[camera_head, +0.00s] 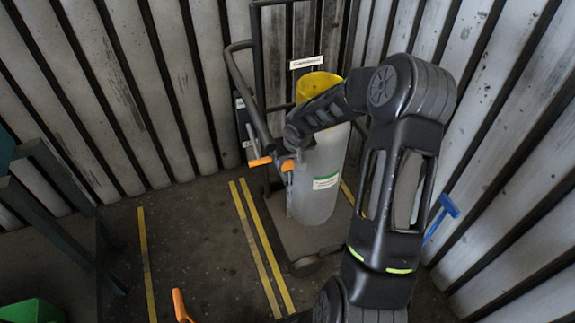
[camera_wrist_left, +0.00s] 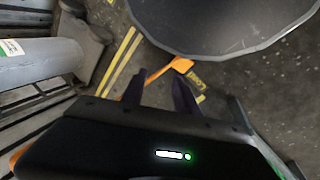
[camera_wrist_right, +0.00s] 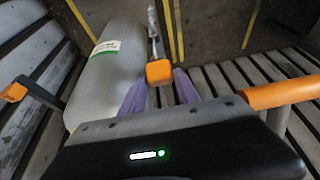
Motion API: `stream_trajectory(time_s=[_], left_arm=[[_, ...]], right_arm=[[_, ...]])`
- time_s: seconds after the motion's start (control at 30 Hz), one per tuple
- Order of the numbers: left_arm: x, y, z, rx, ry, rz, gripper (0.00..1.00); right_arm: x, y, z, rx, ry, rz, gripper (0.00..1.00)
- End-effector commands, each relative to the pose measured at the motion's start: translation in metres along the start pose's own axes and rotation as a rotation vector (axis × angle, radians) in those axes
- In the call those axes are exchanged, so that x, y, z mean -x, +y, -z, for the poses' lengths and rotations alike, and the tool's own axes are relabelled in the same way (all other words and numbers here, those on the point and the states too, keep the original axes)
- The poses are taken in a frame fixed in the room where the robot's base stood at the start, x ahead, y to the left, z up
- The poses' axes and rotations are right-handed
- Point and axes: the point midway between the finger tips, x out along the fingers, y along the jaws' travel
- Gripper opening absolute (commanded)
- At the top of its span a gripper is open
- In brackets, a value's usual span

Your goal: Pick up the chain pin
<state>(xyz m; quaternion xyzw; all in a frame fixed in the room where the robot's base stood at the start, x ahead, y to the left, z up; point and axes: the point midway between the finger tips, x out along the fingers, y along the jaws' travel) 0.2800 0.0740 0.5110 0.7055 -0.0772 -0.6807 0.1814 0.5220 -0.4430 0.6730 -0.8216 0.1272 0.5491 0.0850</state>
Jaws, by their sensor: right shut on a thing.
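The chain pin (camera_wrist_right: 159,72) shows in the right wrist view as an orange block with a thin metallic part running up from it. My right gripper (camera_wrist_right: 160,88) is shut on the orange block, which sits between its two fingers. In the head view my right gripper (camera_head: 290,145) is in front of the grey cylinder, with orange (camera_head: 288,165) at its tip; the pin's shaft is hard to make out there. My left gripper (camera_wrist_left: 163,82) is open and empty in the left wrist view, with its fingers apart.
The grey cylinder (camera_head: 315,190) with a yellow top (camera_head: 318,85) stands on a dark trolley (camera_head: 232,65) with orange grips (camera_head: 260,161). An orange lever (camera_wrist_left: 182,65) lies beyond my left fingertips, near a round grey surface (camera_wrist_left: 220,20). A green bin (camera_head: 32,311) is at lower left.

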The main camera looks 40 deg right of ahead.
Motion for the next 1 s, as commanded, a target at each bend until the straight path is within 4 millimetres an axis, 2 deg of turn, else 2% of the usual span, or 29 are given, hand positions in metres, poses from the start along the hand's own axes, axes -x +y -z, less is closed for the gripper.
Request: stream_trajectory(time_s=[0.27,0.37,0.7,0.83,1.0], left_arm=[[0.002,0.001,0.000,0.000,0.000,0.000,0.36],[0.004,0.002,0.000,0.000,0.000,0.000,0.36],[0.013,0.005,0.000,0.001,0.000,0.000,0.36],[0.014,0.005,0.000,0.001,0.000,0.000,0.36],[0.014,0.005,0.000,0.001,0.000,0.000,0.36]], right_arm=[[0.006,0.000,0.003,0.000,0.002,-0.001,0.00],[0.017,0.001,0.008,-0.001,0.004,-0.001,0.00],[0.076,0.001,0.032,-0.001,0.004,-0.002,0.00],[0.089,0.000,0.037,0.000,0.002,-0.001,0.00],[0.093,0.000,0.039,0.001,0.001,0.000,0.00]])
